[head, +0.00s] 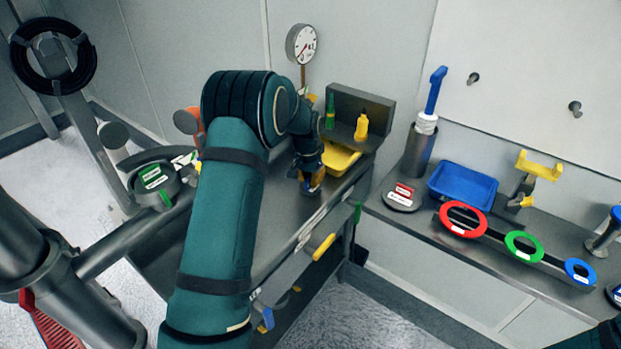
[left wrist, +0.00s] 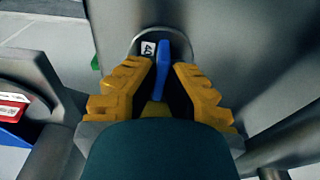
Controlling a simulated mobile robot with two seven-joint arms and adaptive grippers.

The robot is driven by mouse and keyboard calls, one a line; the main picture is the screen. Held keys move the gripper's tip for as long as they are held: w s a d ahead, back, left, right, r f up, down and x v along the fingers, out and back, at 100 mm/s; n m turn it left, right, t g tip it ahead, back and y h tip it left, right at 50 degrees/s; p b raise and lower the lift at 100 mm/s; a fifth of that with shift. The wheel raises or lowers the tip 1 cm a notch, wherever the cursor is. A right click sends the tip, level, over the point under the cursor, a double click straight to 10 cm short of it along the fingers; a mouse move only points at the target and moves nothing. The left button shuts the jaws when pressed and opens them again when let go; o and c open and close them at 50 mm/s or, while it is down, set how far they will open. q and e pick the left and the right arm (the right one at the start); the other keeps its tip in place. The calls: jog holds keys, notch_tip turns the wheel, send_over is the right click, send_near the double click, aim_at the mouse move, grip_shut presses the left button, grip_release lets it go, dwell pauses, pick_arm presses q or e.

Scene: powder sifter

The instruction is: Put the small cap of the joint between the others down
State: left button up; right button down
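My left gripper (head: 312,178) has yellow fingers and is low over the grey bench, beside the yellow tray. In the left wrist view its fingers (left wrist: 162,68) close from both sides on the upright blue grip of a small round grey cap (left wrist: 185,42) with a white label reading "40". The cap's underside is hidden, so I cannot tell whether it touches the bench. In the head view only a bit of blue shows at the fingertips. My right gripper is out of view.
A yellow tray (head: 342,160) and a yellow bottle (head: 361,126) are behind the gripper. A green-labelled grey part (head: 157,182) is at left. The right bench holds a blue tray (head: 465,184), a red-labelled round base (head: 402,197) and red (head: 442,221), green and blue rings.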

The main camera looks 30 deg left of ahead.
aim_at(308, 181)
pick_arm(q)
jog(key=o, duration=0.3)
jog(key=shift+o, duration=0.2)
jog(key=shift+r, duration=0.1)
jog(key=shift+r, duration=0.4)
notch_tip(308, 181, up, 11)
jog(key=s+p, duration=0.1)
jog(key=p, duration=0.1)
jog(key=shift+s+r, duration=0.15)
jog(key=shift+s, duration=0.05)
